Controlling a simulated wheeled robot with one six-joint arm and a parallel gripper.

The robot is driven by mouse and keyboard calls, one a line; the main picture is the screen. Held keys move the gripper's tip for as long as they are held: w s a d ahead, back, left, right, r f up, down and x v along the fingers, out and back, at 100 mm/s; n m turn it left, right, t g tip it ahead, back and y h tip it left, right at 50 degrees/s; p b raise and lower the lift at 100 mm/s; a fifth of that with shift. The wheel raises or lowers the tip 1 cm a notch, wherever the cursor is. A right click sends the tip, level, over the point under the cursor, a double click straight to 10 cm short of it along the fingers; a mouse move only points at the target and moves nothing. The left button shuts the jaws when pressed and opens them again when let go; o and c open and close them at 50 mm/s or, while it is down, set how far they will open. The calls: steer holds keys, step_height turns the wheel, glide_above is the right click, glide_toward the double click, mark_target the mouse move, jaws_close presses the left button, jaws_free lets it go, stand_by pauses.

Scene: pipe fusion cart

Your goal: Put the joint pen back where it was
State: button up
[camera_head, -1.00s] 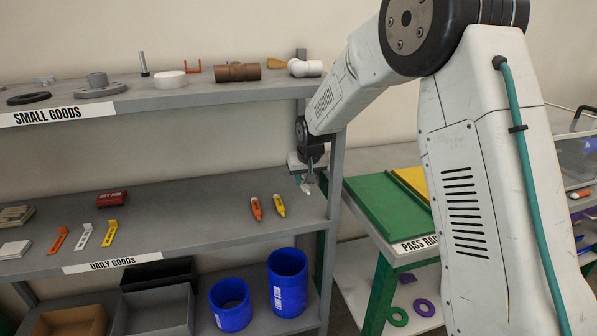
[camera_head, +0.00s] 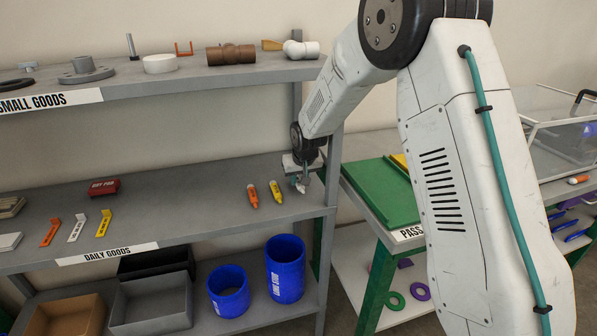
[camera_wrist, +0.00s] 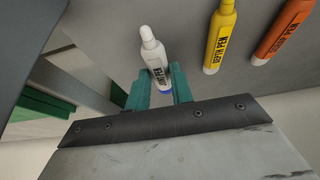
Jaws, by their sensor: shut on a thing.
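The joint pen (camera_wrist: 153,58) is white with a dark label and a blue end. My gripper (camera_wrist: 160,85) is shut on it, with its teal fingers either side of the pen in the wrist view. In the head view my gripper (camera_head: 301,180) is at the right end of the middle shelf (camera_head: 200,222), and the white pen tip (camera_head: 301,188) shows below it. A yellow depth pen (camera_wrist: 221,35) and an orange pen (camera_wrist: 284,32) lie beside it on the shelf. I cannot tell whether the held pen touches the shelf.
A shelf post (camera_head: 328,180) stands close to the right of my gripper. The upper shelf (camera_head: 200,80) is above. A green-topped table (camera_head: 380,190) is to the right.

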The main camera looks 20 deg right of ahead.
steer(key=shift+f, duration=0.4)
steer(key=shift+f, duration=0.5)
steer(key=o, duration=1)
steer(key=shift+r, duration=0.1)
